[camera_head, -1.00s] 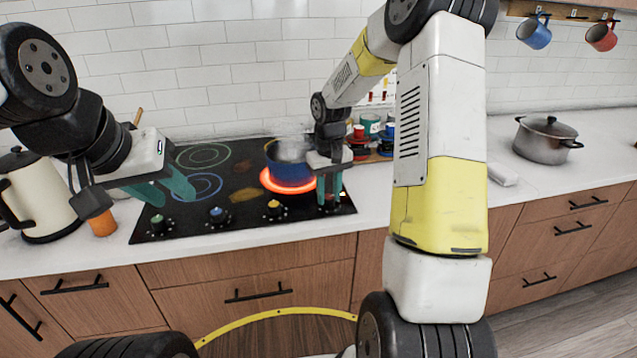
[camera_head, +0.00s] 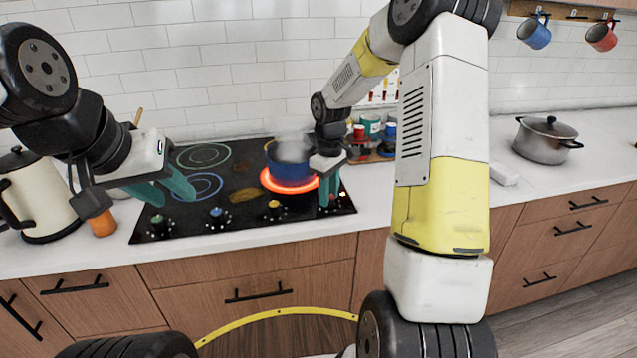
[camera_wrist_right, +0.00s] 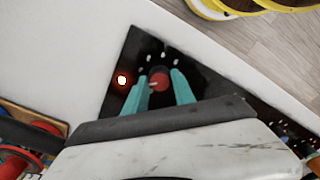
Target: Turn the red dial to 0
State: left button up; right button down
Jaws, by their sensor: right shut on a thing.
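The red dial (camera_wrist_right: 159,80) is at the corner of the black cooktop (camera_head: 160,219), with white marks around it and a glowing orange light beside it in the right wrist view. My right gripper (camera_wrist_right: 159,82) has its teal fingers on both sides of the dial and is shut on it. In the head view the right gripper (camera_head: 329,190) is at the cooktop's front right, and its fingers hide the dial. My left gripper (camera_head: 175,192) is empty, its teal fingers apart, above the cooktop's left part.
A steaming blue pot (camera_head: 288,162) stands on a glowing red burner (camera_head: 272,184), close to my right gripper. Other dials (camera_head: 216,213) line the cooktop's front edge. A cream kettle (camera_head: 38,196) stands at left. A steel pot (camera_head: 545,143) stands on the right counter.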

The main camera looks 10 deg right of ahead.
jog(key=n, duration=0.4)
jog(key=shift+d+n, duration=0.1)
jog(key=shift+n, duration=2.8)
jog(key=c, duration=1)
grip_release()
jog(key=shift+c, duration=0.2)
jog(key=shift+r, duration=3.9)
